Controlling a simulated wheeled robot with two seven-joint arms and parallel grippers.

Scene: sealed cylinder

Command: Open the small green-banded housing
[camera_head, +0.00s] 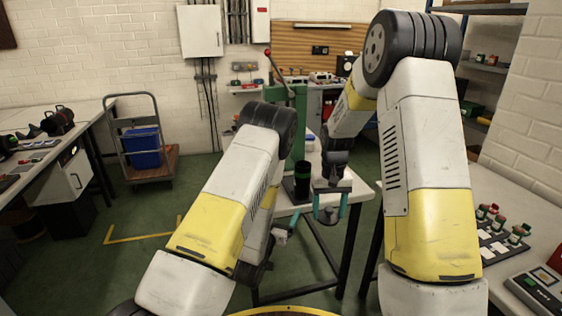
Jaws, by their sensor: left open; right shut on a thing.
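A dark upright cylinder (302,182) with a green tint near its top stands at the foot of the green press (301,125), on the middle table. I take it for the green-banded housing, but it is small in view and I cannot be sure. My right gripper (329,212) points down just right of it, with teal fingers shut on a small grey part (328,216), mostly hidden between them. My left gripper (288,228) is open, low and left of the right one, at the near side of the table. My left forearm partly hides it.
The press has a red-knobbed lever (268,53). The middle table (358,191) has a bare right corner. The right bench (510,192) holds several small red-and-green parts on a dark mat (497,243) and a boxed device (541,288). A trolley with a blue crate (144,148) stands left.

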